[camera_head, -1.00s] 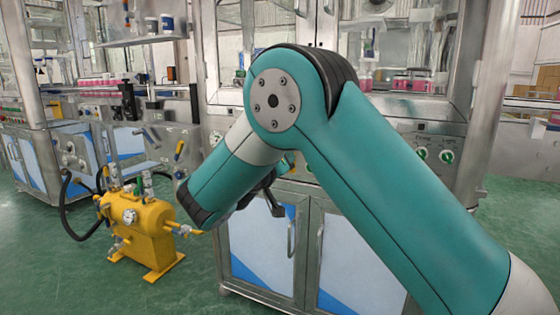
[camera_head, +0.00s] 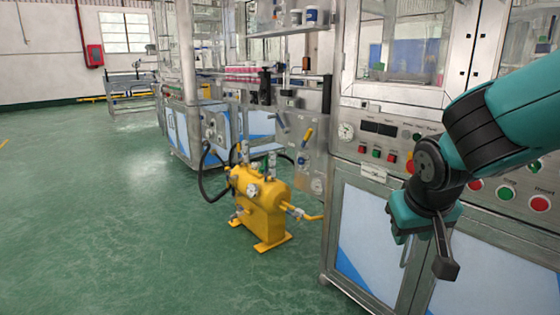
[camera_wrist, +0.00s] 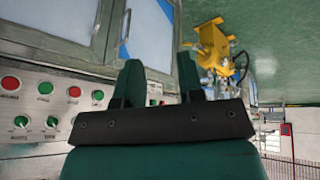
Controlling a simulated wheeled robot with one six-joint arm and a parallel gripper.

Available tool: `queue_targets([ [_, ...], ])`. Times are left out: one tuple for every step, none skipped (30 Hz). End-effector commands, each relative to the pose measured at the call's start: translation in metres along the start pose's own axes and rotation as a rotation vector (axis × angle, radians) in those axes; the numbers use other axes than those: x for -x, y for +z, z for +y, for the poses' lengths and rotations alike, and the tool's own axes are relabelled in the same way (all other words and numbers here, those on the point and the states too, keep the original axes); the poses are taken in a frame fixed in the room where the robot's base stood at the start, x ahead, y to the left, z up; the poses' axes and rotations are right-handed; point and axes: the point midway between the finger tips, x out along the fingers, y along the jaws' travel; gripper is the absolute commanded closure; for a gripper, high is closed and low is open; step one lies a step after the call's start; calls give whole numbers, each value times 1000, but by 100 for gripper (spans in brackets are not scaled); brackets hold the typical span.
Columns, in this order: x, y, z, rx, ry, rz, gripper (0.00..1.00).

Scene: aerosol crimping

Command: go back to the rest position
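My gripper (camera_head: 440,240) shows at the right of the head view, at the end of my teal arm. It is in front of the steel machine's control panel and cabinet doors, and one dark finger points down. In the wrist view my gripper (camera_wrist: 158,72) has its two fingers apart, with a gap between them and nothing held. A dark bar crosses in front of the finger bases.
The machine's control panel (camera_head: 385,140) with buttons is close behind my arm. A yellow tank (camera_head: 262,205) with valves and a black hose stands on the floor left of the cabinet (camera_head: 370,235). Green floor (camera_head: 110,220) is clear at the left.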

Motion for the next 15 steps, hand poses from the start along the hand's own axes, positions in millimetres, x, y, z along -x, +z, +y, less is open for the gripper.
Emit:
queue_targets([
  [16, 23, -12, 47, -91, -44, 65],
  [24, 37, -21, 84, -146, -73, 65],
  [35, 55, -31, 129, -213, -107, 65],
  [44, 68, -38, 165, -261, -130, 65],
  [52, 81, -45, 199, -305, -151, 65],
  [63, 97, -52, 244, -359, -174, 65],
  [71, 108, -57, 278, -398, -191, 65],
  [79, 120, -61, 310, -435, -205, 65],
  [89, 134, -67, 355, -482, -223, 65],
  [97, 146, -70, 389, -516, -235, 65],
  [104, 157, -74, 422, -548, -247, 65],
  [115, 171, -79, 469, -591, -260, 65],
  [127, 170, -79, 483, -604, -266, 65],
  [137, 162, -78, 478, -599, -266, 65],
  [146, 157, -76, 476, -597, -267, 65],
])
